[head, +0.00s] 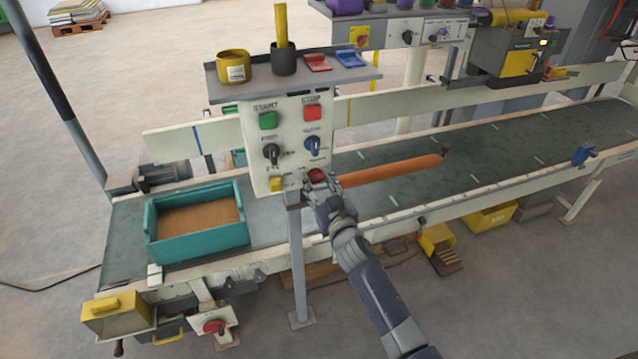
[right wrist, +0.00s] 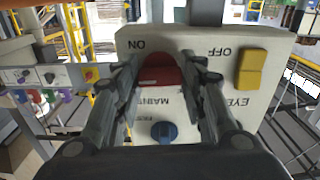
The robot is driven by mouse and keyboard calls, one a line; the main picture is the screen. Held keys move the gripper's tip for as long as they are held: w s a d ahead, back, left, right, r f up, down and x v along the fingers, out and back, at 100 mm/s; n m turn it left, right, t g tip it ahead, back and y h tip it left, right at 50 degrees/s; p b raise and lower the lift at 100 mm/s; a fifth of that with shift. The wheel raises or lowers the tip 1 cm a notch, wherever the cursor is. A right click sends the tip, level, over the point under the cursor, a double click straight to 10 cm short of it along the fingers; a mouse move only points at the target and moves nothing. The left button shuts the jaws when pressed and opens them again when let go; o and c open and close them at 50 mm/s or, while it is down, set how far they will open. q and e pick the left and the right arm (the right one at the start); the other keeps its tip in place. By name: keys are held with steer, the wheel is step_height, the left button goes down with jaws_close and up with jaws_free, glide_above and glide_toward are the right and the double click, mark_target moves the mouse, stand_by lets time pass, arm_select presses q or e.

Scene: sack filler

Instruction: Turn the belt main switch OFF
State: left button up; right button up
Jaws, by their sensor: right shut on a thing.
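The belt main switch is a red knob (head: 317,175) low on the cream control panel (head: 290,125). In the right wrist view the red knob (right wrist: 160,73) sits above lettering that begins "MAIN", upside down, with ON at left and OFF at right. My right gripper (head: 319,186) is at the lower right of the panel. In the wrist view its fingers (right wrist: 163,85) lie on both sides of the red knob, shut on it. The fingers hide part of the knob, so its exact setting is unclear. My left gripper is out of view.
A yellow switch (right wrist: 250,70) is close beside the red one, and a blue knob (head: 312,145) is above it. The panel also bears a green button (head: 267,120), a red button (head: 312,112) and a black knob (head: 271,153). A teal crate (head: 196,241) stands on the belt.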

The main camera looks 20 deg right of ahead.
steer(key=n, duration=0.4)
steer(key=shift+n+b, duration=0.35)
steer(key=shift+n, duration=0.05)
steer(key=n, duration=0.4)
steer(key=n+b, duration=0.1)
steer(key=n, duration=0.4)
steer(key=shift+n, duration=1.7)
steer(key=o, duration=1.1)
steer(key=shift+c, duration=0.2)
steer(key=s, duration=1.2)
steer(key=shift+d, duration=0.2)
